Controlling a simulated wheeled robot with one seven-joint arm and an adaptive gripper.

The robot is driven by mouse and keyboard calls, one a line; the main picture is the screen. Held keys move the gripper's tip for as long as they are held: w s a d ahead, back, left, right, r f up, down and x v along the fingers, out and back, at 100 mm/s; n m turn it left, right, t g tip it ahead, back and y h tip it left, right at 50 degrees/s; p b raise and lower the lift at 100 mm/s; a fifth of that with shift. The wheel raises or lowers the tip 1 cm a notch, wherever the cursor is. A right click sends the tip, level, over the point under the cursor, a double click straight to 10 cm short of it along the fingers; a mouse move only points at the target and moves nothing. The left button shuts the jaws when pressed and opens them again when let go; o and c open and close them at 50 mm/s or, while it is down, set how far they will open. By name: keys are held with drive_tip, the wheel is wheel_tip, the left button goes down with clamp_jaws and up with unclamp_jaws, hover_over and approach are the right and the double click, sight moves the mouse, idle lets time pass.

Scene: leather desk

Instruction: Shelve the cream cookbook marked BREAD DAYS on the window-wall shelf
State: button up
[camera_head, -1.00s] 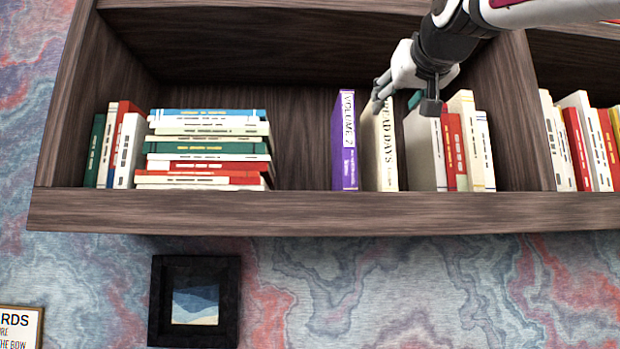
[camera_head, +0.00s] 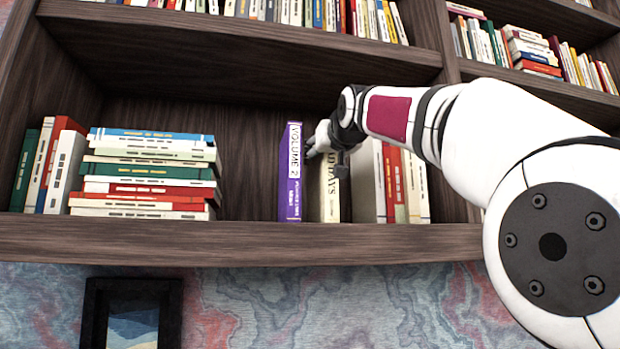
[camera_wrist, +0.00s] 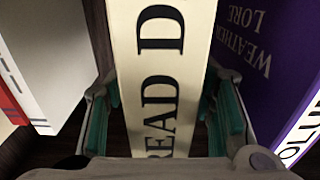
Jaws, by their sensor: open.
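The cream cookbook stands upright on the wall shelf (camera_head: 240,240), its spine facing out, with "DAYS" partly readable in the head view (camera_head: 329,200). In the wrist view its spine (camera_wrist: 160,80) shows "READ D", cut off by the frame. It stands between a purple book marked VOLUME (camera_head: 290,172) and a pale grey-white book (camera_head: 368,185). My gripper (camera_head: 318,150) is at the upper part of the cookbook and partly hides it. In the wrist view the open gripper's green-padded fingers (camera_wrist: 168,118) are on either side of the spine. I cannot tell whether they touch it.
A flat stack of books (camera_head: 145,178) and several upright books (camera_head: 45,165) fill the left of the shelf. Bare shelf lies between the stack and the purple book. Red and white books (camera_head: 405,185) stand to the right. A framed picture (camera_head: 130,315) hangs below.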

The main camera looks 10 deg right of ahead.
drive_tip(key=shift+w, duration=0.2)
clamp_jaws()
drive_tip(key=shift+r, duration=0.1)
